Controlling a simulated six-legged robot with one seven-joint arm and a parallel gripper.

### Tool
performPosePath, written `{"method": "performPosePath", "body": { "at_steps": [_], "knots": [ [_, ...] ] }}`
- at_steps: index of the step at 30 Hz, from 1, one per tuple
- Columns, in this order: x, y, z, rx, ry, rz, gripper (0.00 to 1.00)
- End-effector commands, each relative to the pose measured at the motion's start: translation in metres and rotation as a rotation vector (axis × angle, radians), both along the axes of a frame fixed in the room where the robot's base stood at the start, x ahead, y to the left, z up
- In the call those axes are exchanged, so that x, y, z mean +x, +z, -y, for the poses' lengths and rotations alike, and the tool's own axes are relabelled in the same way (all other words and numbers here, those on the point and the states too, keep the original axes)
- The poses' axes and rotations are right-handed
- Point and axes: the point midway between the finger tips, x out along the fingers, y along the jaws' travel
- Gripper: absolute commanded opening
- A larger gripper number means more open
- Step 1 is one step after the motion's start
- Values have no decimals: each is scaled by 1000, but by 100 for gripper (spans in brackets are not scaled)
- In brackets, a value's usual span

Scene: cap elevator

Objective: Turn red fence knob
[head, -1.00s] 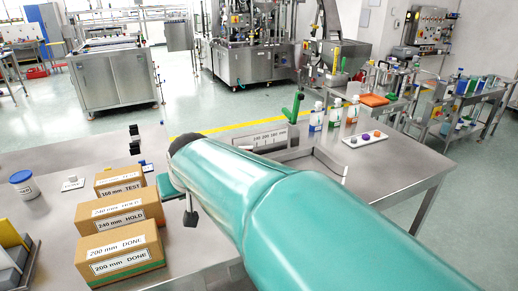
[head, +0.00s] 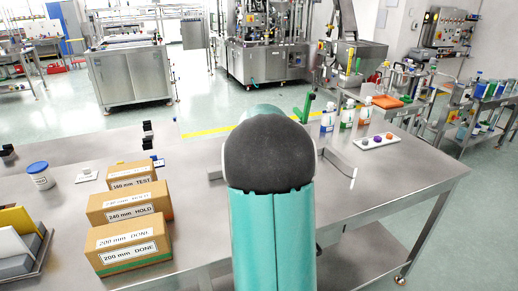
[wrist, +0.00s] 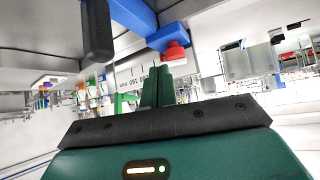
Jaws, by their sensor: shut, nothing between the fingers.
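The red knob (wrist: 175,52) shows in the wrist view, at the end of a blue part (wrist: 166,37) and beside a pale scale plate with dark marks (wrist: 132,78). My gripper (wrist: 160,70) is shut and empty. Its dark green fingertips are just left of and below the knob in the picture. I cannot tell whether they touch it. In the head view my teal arm with its dark joint hides the knob, the gripper and most of the fence. A metal rail (head: 338,160) shows to the right of the arm.
Boxes marked TEST (head: 138,186), HOLD (head: 130,210) and DONE (head: 128,250) stand on the left of the steel table (head: 400,190). Several bottles (head: 346,115) and a white tray of caps (head: 377,141) are at the back right. A dark post (wrist: 97,30) hangs close in the wrist view.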

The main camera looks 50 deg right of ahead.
Motion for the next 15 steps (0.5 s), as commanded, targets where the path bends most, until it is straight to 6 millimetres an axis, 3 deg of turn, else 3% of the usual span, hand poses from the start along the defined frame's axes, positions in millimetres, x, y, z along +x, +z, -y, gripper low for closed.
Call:
{"method": "performPosePath", "body": {
  "at_steps": [8, 15],
  "knots": [
    [26, -37, 29, 3, 4, -1, 0],
    [46, -36, 55, 0, 4, 0, 0]
  ]
}}
